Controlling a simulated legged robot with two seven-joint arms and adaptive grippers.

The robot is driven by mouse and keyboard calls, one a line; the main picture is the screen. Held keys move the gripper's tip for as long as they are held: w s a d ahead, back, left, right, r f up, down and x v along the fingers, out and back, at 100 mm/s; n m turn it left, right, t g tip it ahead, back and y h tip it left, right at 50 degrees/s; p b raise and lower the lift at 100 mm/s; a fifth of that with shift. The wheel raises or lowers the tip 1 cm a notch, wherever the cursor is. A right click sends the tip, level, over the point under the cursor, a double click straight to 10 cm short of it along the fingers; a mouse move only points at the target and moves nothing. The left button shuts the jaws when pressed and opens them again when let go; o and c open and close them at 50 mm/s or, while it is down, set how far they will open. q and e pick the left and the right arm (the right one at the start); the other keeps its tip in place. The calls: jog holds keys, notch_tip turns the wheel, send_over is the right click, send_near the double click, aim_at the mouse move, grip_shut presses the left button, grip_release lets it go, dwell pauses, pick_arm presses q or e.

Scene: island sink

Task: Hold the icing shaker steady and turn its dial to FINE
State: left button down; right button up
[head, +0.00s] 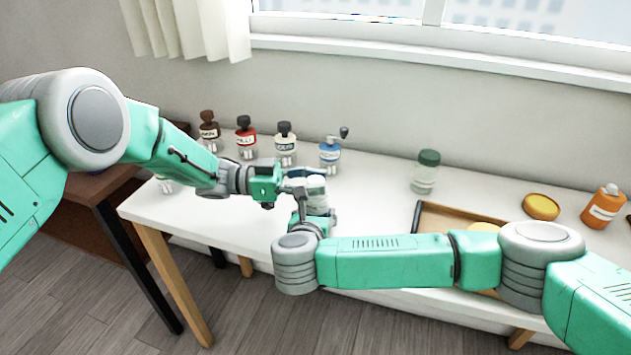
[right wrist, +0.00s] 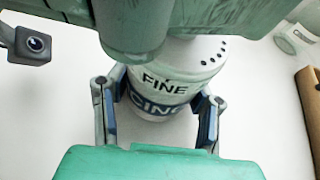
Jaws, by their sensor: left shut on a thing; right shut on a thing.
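The icing shaker (right wrist: 165,108) is white with a blue band reading "CING", and "FINE" shows above the band in the right wrist view. Its top has several dark holes at the right. In the head view the shaker (head: 318,203) is mostly hidden between my grippers at the table's front part. My right gripper (right wrist: 157,112) is shut on the shaker's body, one finger on each side; it also shows in the head view (head: 316,216). My left gripper (head: 300,179) is shut at the shaker's top, and its green parts cover much of the top in the right wrist view.
Several labelled bottles (head: 285,146) stand along the back left of the white table. A green-lidded jar (head: 426,172) stands at the back middle. A wooden tray (head: 432,207), a yellow round lid (head: 541,207) and an orange bottle (head: 604,206) are at the right.

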pick_arm(q)
jog(key=shift+n+t+y, duration=0.25)
jog(key=shift+n+t, duration=0.85)
jog(key=shift+t, duration=0.6)
jog(key=shift+n+t+y, duration=0.25)
jog(key=shift+n+t, duration=0.85)
jog(key=shift+t, duration=0.6)
jog(key=c, duration=1.1)
grip_release()
jog(key=shift+c, duration=0.2)
jog(key=v, duration=1.2)
jog(key=shift+w+a, duration=0.1)
